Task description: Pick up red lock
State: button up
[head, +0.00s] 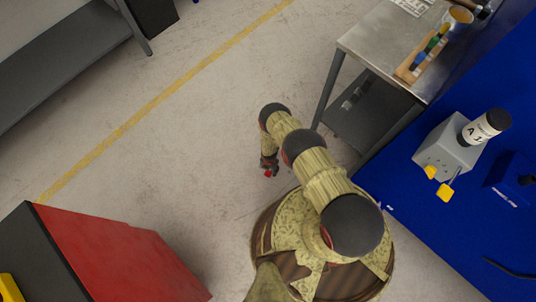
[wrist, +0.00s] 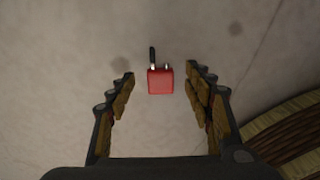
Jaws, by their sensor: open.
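The red lock (wrist: 160,81) lies on the concrete floor, with a dark shackle at its top end in the wrist view. It shows as a small red spot (head: 268,174) at my gripper in the head view. My gripper (wrist: 160,85) is open, with one finger on each side of the lock in the picture. No finger visibly touches the lock. The gripper also shows in the head view (head: 269,164), small and partly hidden by my arm. How far the fingertips are above the floor I cannot tell.
A metal table (head: 366,48) with tools and a blue bench (head: 408,199) with a grey box (head: 446,146) stand at the right. A red cabinet (head: 120,254) is at the lower left, a grey bench (head: 62,62) at the upper left. The floor between is clear.

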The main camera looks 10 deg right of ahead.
aim_at(269, 171)
notch_tip(269, 171, down, 3)
jog(key=shift+r+b, duration=0.2)
jog(key=shift+b, duration=0.35)
jog(key=c, duration=0.3)
grip_shut()
jog(key=shift+r, duration=0.2)
